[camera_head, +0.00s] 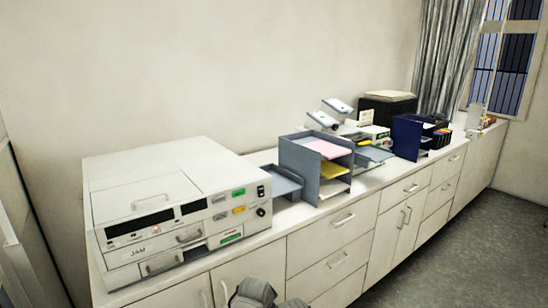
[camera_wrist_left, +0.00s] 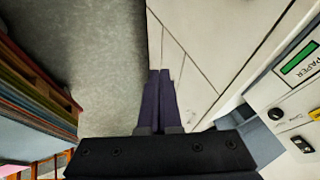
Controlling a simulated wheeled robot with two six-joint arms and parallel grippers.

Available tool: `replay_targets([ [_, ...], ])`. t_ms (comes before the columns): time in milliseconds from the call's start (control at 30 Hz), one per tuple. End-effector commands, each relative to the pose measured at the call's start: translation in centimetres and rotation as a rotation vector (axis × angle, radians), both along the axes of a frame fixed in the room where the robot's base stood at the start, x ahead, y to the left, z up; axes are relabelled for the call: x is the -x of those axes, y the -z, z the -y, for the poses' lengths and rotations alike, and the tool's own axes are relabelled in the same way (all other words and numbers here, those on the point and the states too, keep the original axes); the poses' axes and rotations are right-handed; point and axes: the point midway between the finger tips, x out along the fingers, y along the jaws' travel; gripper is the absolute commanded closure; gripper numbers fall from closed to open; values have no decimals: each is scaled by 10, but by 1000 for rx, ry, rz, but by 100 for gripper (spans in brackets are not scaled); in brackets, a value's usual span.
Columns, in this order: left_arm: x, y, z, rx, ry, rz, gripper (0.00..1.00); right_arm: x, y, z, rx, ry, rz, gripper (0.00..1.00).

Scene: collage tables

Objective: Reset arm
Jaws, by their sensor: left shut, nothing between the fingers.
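My left gripper (camera_wrist_left: 163,78) shows in the left wrist view. Its two dark fingers lie together, shut and empty. They stand over the edge between the grey floor and the pale cabinet front. In the head view a grey part of my own arm shows at the bottom edge, in front of the cabinet; its fingers cannot be made out there. My right gripper is in neither view.
A white copier (camera_head: 170,205) marked JAM stands on the long cabinet (camera_head: 335,245). Its panel (camera_wrist_left: 295,80) is close at right in the wrist view. Paper trays (camera_head: 300,165) stand beside it. Stacked coloured boards (camera_wrist_left: 40,95) are at left in the wrist view. Floor (camera_head: 450,235) is clear at right.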

Motion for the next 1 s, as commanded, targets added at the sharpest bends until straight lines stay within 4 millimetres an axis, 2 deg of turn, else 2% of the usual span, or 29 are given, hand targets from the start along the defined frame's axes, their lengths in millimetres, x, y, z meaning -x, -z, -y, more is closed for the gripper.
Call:
replay_targets([
  [33, 34, 11, -5, 11, -76, -103, 100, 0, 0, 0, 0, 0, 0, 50],
  [100, 73, 23, -12, 17, -197, -240, 100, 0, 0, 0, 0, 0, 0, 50],
  [200, 121, 32, -23, 2, -356, -392, 100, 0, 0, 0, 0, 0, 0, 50],
  [300, 155, 34, -31, -25, -479, -491, 100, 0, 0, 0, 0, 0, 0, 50],
  [400, 175, 34, -37, -46, -558, -547, 100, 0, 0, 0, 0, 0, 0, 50],
  [533, 185, 34, -39, -57, -599, -574, 100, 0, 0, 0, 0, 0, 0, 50],
  [1000, 184, 34, -39, -57, -599, -574, 100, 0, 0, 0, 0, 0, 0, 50],
])
